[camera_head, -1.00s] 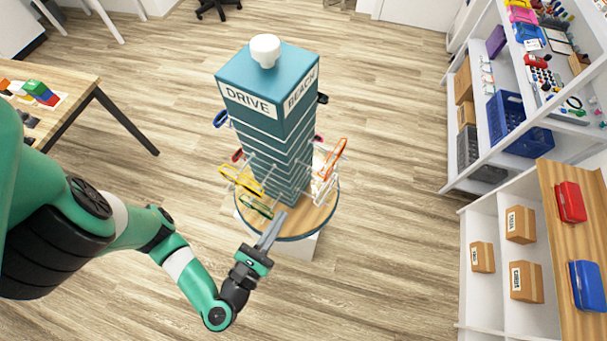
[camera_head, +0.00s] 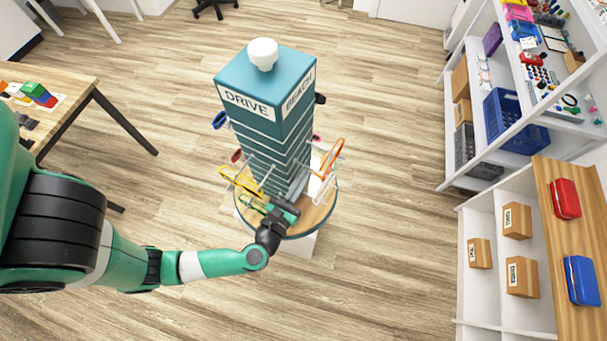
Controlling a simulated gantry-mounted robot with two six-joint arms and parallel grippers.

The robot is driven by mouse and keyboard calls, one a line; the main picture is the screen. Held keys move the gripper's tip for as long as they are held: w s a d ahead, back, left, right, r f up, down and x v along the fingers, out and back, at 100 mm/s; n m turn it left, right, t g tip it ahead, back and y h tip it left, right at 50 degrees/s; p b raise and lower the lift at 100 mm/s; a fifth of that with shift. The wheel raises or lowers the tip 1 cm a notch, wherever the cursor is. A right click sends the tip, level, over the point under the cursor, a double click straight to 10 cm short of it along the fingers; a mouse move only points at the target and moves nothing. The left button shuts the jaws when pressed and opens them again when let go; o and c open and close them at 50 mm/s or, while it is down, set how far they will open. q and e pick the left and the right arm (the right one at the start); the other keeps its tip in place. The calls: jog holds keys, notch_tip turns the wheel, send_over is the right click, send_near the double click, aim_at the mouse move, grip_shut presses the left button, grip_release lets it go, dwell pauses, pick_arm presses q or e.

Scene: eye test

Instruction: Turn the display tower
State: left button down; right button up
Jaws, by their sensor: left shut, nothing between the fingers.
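The display tower (camera_head: 268,110) is a tall teal block with a white knob (camera_head: 263,54) on top. Its visible faces read DRIVE and BEACH. Sunglasses in several colours hang on its pegs, among them an orange pair (camera_head: 332,158) at the right and a yellow pair (camera_head: 240,183) at the left. It stands on a round wooden base (camera_head: 318,214) with a dark rim. My left gripper (camera_head: 298,188) is shut and empty, over the front of the base beside the lower tower. I cannot tell if it touches the tower. My right gripper is not in view.
A wooden table (camera_head: 60,75) with coloured blocks stands at the left. White shelves (camera_head: 470,150) with a blue crate (camera_head: 515,120) stand at the right. A low cabinet (camera_head: 560,240) with cardboard boxes is at the lower right. Floor around the tower is clear.

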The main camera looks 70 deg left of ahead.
pick_arm(q)
jog(key=shift+w+a, duration=0.15)
jog(key=shift+w, duration=0.1)
jog(key=w+n+g+y+b, duration=0.1)
jog(key=w, duration=0.1)
jog(key=w+a+n+g+y+b, duration=0.1)
jog(key=shift+w, duration=0.35)
jog(key=shift+s+d, duration=0.1)
jog(key=shift+s, duration=0.05)
jog(key=w+d+b+v, duration=0.1)
jog(key=v, duration=1.2)
jog(key=shift+d, duration=0.3)
